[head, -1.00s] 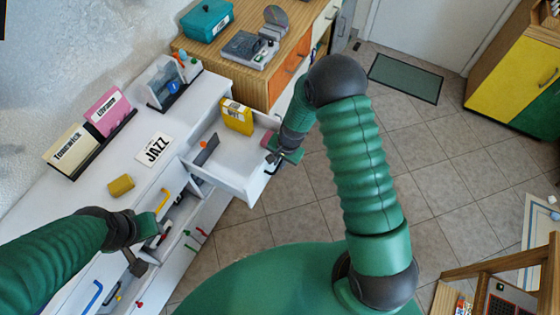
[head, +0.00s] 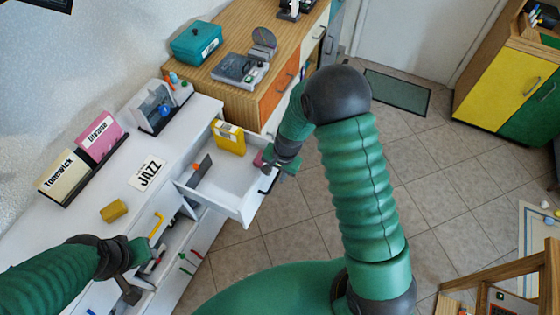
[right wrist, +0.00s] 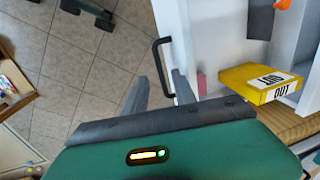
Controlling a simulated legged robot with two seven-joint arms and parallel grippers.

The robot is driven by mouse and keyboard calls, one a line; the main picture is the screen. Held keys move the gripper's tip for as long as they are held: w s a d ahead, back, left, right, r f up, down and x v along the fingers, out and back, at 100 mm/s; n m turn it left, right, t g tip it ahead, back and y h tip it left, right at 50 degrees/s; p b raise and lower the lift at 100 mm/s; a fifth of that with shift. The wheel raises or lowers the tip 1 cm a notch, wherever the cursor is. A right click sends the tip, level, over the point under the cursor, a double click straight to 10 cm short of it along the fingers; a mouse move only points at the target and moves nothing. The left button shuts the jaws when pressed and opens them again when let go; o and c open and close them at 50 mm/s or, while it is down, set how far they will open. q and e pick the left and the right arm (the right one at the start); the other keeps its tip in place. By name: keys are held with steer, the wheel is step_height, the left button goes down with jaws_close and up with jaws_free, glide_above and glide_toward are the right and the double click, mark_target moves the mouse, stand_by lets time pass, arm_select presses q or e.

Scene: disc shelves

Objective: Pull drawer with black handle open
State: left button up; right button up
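The white drawer (head: 217,205) with the black handle (head: 268,182) stands pulled out from the white cabinet. It holds a yellow box (head: 228,138) and smaller orange and pink items. In the right wrist view the black handle (right wrist: 158,62) is on the drawer's front wall (right wrist: 178,35). My right gripper (right wrist: 160,76) is open there, its fingers spread near one end of the handle. I see no firm grip on it. In the head view my right gripper (head: 270,166) is at the drawer's front corner, partly hidden. My left gripper (head: 135,275) is near the yellow handle (head: 157,225); its opening is unclear.
A wooden cabinet (head: 225,89) with an orange front stands beyond the drawer. The white top carries a JAZZ card (head: 148,173), a yellow cylinder (head: 114,210) and record bins. Tiled floor (head: 300,215) lies free in front. A wooden frame (head: 500,265) is at the lower right.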

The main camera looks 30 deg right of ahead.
step_height(320, 180, up, 10)
steer(key=s+d, duration=0.1)
steer(key=shift+s+r+p, duration=0.25)
steer(key=shift+p, duration=0.05)
steer(key=shift+d, duration=0.15)
steer(key=s+a+r+n, duration=0.1)
steer(key=s+r+n, duration=0.1)
steer(key=s+n, duration=0.3)
steer(key=s+a+r+n+h, duration=0.1)
steer(key=s+a+r+n, duration=0.1)
steer(key=s+n, duration=0.3)
steer(key=shift+s+r+n+t, duration=0.3)
steer(key=shift+s+t, duration=0.1)
steer(key=shift+s, duration=0.7)
steer(key=shift+s+a, duration=0.1)
steer(key=shift+a, duration=0.05)
steer(key=shift+a, duration=0.1)
